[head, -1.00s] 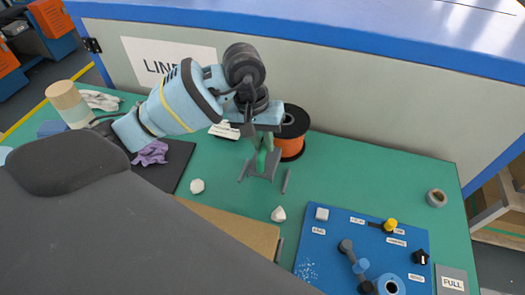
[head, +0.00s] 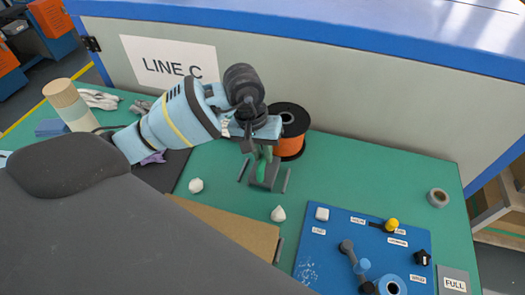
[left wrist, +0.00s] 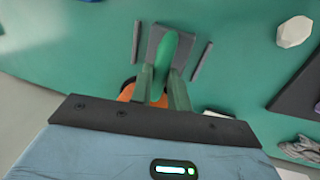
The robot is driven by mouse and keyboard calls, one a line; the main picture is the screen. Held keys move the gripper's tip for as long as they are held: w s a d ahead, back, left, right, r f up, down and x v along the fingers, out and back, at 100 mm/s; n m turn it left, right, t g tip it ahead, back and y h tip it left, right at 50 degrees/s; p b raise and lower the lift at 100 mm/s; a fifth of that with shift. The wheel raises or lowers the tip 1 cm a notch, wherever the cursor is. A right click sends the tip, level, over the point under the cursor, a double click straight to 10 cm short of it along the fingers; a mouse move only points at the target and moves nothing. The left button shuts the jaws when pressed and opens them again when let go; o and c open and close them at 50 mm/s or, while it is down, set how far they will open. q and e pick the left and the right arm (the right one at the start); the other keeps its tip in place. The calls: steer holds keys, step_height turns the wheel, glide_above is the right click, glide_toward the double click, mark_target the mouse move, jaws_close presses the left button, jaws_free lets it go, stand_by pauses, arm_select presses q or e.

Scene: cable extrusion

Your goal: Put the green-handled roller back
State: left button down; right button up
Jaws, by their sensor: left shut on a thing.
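The roller has a green handle (head: 262,169) and a grey block-like part (head: 268,182) at its far end. My left gripper (head: 265,153) is shut on the handle. In the left wrist view the handle (left wrist: 170,50) shows between the two fingers (left wrist: 161,82). The grey part lies between two thin parallel grey rails (head: 243,170) on the green table, with a gap on both sides. I cannot tell whether it touches the table. My right gripper is not in view.
An orange cable spool (head: 292,146) stands right behind my left gripper. White lumps (head: 278,214) lie on the table. A blue control panel (head: 330,240) is at the front right, and a tape roll (head: 437,197) at the far right. The table between spool and tape is clear.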

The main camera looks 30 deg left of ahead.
mark_target(254, 168)
arm_select(q)
steer(key=shift+s+f, duration=0.2)
steer(key=shift+f, duration=0.35)
steer(key=c, duration=1.6)
jaws_free()
steer(key=shift+o, duration=1.3)
steer(key=shift+w, duration=0.1)
steer(key=shift+r, duration=0.1)
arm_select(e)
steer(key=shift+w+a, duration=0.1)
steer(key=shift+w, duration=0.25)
arm_select(q)
steer(key=shift+r+p, duration=0.35)
steer(key=shift+r, duration=0.15)
step_height(254, 168, up, 12)
steer(key=a, duration=0.2)
steer(key=shift+s, duration=0.2)
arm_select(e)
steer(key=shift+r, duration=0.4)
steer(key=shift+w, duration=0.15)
